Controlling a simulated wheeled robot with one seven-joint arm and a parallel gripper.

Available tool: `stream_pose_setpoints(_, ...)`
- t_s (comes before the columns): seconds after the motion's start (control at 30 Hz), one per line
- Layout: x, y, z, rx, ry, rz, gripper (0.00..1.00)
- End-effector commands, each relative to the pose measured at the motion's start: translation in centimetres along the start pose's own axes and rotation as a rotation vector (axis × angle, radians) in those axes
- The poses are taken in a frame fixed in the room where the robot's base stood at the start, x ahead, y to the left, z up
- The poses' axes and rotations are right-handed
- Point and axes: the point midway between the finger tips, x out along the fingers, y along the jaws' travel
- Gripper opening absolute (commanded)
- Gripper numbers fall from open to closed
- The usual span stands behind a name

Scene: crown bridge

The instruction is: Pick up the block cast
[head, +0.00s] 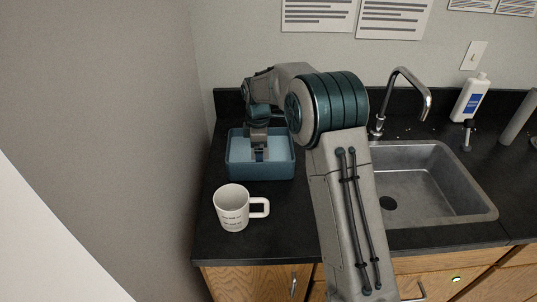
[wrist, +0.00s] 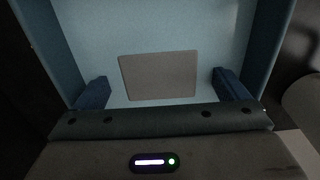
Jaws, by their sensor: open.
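The block cast (wrist: 160,76) looks like a flat grey-beige rectangle in the wrist view. It lies on the floor of a blue bin. My gripper (wrist: 160,90) is open, with one blue finger on either side of the block and a gap on each side. I cannot tell how far above the block the fingers are. In the head view my gripper (head: 259,156) points down inside the blue bin (head: 262,171), and the block is hidden there.
A white mug (head: 232,207) with printed text stands in front of the bin. A sink (head: 430,180) with a faucet (head: 405,90) is to the right. A white bottle (head: 470,98) stands at the back right. The bin walls surround my gripper closely.

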Motion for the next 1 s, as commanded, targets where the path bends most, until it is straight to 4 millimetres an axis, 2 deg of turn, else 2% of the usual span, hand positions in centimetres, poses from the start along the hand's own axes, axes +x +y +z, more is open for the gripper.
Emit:
stream_pose_setpoints(0.1,0.0,0.0,0.1,0.001,0.000,0.000,0.94)
stream_pose_setpoints(0.17,0.0,0.0,0.1,0.002,0.000,0.000,0.80)
stream_pose_setpoints(0.3,0.0,0.0,0.2,0.003,0.000,0.000,0.41)
stream_pose_setpoints(0.33,0.0,0.1,0.2,0.003,0.000,0.000,0.38)
stream_pose_setpoints(0.73,-0.8,0.1,0.1,0.002,0.001,0.003,0.38)
stream_pose_setpoints(0.97,-4.1,0.1,0.1,0.002,0.001,0.006,0.38)
stream_pose_setpoints(1.0,-4.6,-0.1,0.9,0.006,0.000,0.005,0.38)
